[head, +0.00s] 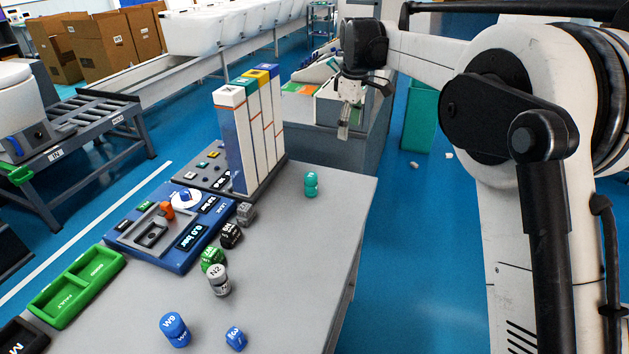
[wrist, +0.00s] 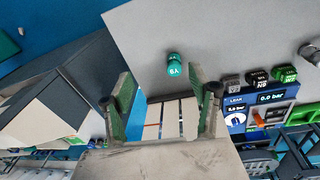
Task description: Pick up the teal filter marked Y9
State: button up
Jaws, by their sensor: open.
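The teal filter (head: 311,184) stands upright near the far right part of the grey table top (head: 290,270), apart from the other filters. In the wrist view the teal filter (wrist: 174,66) shows ahead of my fingers, with a white mark upside down that looks like Y9. My gripper (head: 344,128) is open and empty, up beyond the table's far end, away from the filter. In the wrist view my gripper (wrist: 165,100) shows two spread green-padded fingers with nothing between them.
Tall column boxes (head: 250,130) stand left of the filter. A blue pressure tester (head: 180,225), green tray (head: 78,287), black filter (head: 231,236), green filter (head: 212,258), grey N2 filter (head: 219,281) and blue filter (head: 175,330) occupy the left. The table around the teal filter is clear.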

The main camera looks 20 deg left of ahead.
aim_at(310, 175)
jog(key=w+a+f+n+g, duration=0.1)
jog(key=w+a+f+n, duration=0.15)
jog(key=a+f, duration=0.75)
jog(key=shift+n+h, duration=0.3)
jog(key=shift+n, duration=0.25)
jog(key=f, duration=0.5)
jog(key=s+a+f, duration=0.1)
jog(key=f, duration=0.1)
jog(key=shift+f+p, duration=0.3)
jog(key=shift+f, duration=0.05)
jog(key=shift+a+f, duration=0.2)
jog(key=shift+f, duration=1.1)
jog(key=shift+a+f, duration=0.2)
jog(key=shift+f, duration=1.05)
jog(key=c, duration=1.3)
